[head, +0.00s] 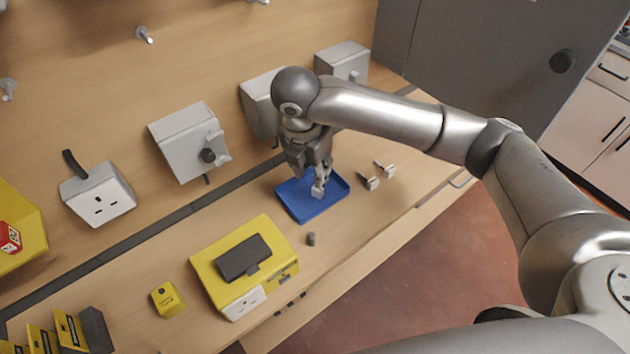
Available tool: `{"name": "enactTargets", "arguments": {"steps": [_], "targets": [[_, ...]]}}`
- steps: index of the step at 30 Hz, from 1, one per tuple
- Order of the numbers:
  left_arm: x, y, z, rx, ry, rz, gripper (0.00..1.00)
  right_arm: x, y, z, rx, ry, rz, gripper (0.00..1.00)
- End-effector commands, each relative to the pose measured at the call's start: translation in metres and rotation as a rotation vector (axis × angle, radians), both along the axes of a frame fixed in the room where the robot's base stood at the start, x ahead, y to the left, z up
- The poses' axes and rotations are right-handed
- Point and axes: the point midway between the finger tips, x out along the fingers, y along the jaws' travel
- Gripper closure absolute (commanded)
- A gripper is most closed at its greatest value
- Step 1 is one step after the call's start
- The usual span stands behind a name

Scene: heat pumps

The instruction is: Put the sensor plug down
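My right gripper (319,187) points down over the blue tray (335,202), with its fingertips close to the tray floor. A small light grey piece shows at the fingertips. I cannot tell whether it is a plug or part of the fingers, nor whether the fingers are shut. Two small pale plug-like pieces, one nearer (370,182) and one farther (386,168), lie on the bench just right of the tray. I cannot tell which thing is the sensor plug. My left gripper is not in view.
A yellow box (213,268) with a dark handset on top and a small dark cylinder (311,239) stand in front of the tray. A yellow block (168,299) is further left. Grey boxes (190,140) and a socket box (98,193) line the wooden back panel.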

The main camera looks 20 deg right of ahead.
Motion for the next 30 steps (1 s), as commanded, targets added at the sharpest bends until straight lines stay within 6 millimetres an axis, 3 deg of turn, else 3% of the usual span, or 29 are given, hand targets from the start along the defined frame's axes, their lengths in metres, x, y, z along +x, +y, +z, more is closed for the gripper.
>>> {"name": "enactTargets", "arguments": {"steps": [3, 9, 30], "targets": [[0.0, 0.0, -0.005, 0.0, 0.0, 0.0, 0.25, -0.002, 0.003, 0.016, 0.001, -0.003, 0.003, 0.69], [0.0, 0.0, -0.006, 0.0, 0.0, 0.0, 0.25, -0.004, 0.005, 0.029, 0.0, 0.0, 0.0, 0.69], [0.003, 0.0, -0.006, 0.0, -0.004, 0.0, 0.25, -0.004, 0.004, 0.029, -0.001, 0.001, 0.001, 0.69]]}}
